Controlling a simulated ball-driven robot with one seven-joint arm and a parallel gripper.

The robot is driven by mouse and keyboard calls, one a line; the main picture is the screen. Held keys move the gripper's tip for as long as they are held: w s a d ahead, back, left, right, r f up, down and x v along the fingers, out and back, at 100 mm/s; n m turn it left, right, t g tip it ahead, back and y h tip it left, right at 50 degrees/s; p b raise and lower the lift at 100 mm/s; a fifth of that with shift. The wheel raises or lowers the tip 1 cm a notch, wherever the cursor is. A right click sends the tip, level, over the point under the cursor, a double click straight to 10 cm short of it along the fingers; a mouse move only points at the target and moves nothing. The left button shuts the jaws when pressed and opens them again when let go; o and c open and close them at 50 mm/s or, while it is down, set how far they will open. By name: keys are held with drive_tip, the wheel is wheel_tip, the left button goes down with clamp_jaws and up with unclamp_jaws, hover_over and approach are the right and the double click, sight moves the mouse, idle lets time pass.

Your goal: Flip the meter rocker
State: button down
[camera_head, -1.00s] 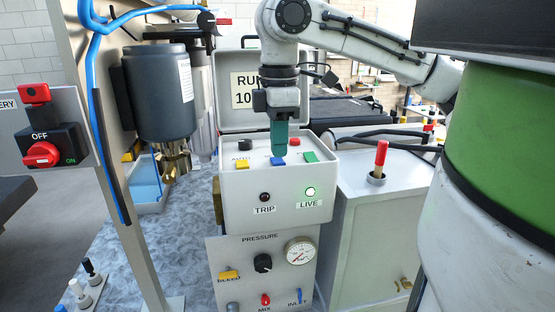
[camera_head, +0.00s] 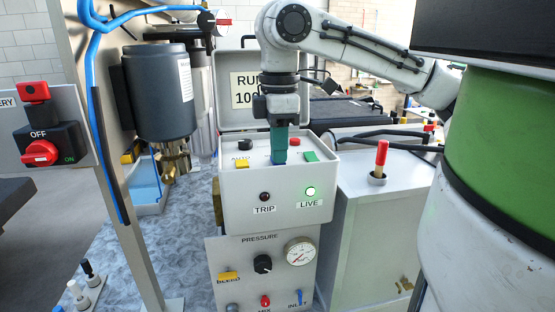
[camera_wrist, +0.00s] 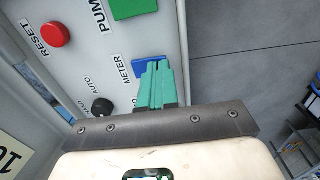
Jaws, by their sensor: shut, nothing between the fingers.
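The meter rocker (camera_wrist: 150,66) is a blue switch beside the METER label in the wrist view. My gripper (camera_wrist: 158,68) has green fingers, shut, with their tips over the near edge of the blue rocker. In the head view my gripper (camera_head: 279,161) points straight down at the top panel of the grey control box (camera_head: 240,205), and its fingers hide most of the blue rocker. The fingertips look to be at or very near the rocker; I cannot tell whether they touch it.
A yellow rocker (camera_head: 242,164) and a green rocker (camera_head: 310,156) flank the blue one. A black knob (camera_head: 245,145) and a red button (camera_head: 295,142) sit behind. The open lid (camera_head: 235,70) stands behind the box.

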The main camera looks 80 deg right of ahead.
wheel_tip(320, 180, up, 7)
drive_tip(key=p, duration=0.6)
drive_tip(key=shift+f, duration=0.1)
idle(0.4)
drive_tip(key=shift+s, duration=0.1)
idle(0.5)
